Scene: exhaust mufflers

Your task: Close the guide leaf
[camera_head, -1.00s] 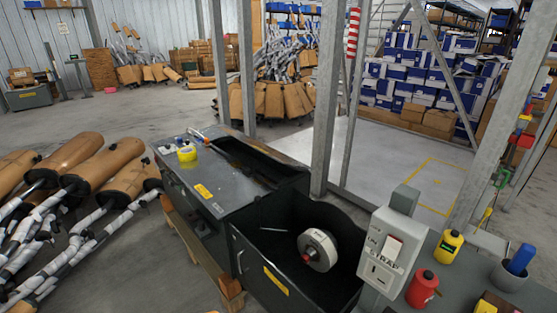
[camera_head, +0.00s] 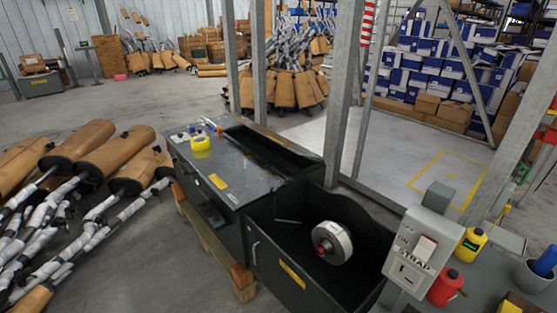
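A dark strapping machine stands at centre, with a flat grey top (camera_head: 235,165) and a long dark slot along its far side. Its nearer end is an open-topped dark bin (camera_head: 281,228) holding a white reel (camera_head: 332,243) with a red hub. The bin's front panel (camera_head: 275,262) has a yellow label and a small handle, and looks upright and flush. I cannot tell which part is the guide leaf. Neither of my grippers is in view.
A grey STRAP switch box (camera_head: 418,250) stands at the right, beside yellow (camera_head: 470,246) and red (camera_head: 444,287) bottles. Steel posts (camera_head: 344,95) rise behind the bin. Wrapped mufflers (camera_head: 75,180) lie at the left. Open floor (camera_head: 135,115) lies behind them.

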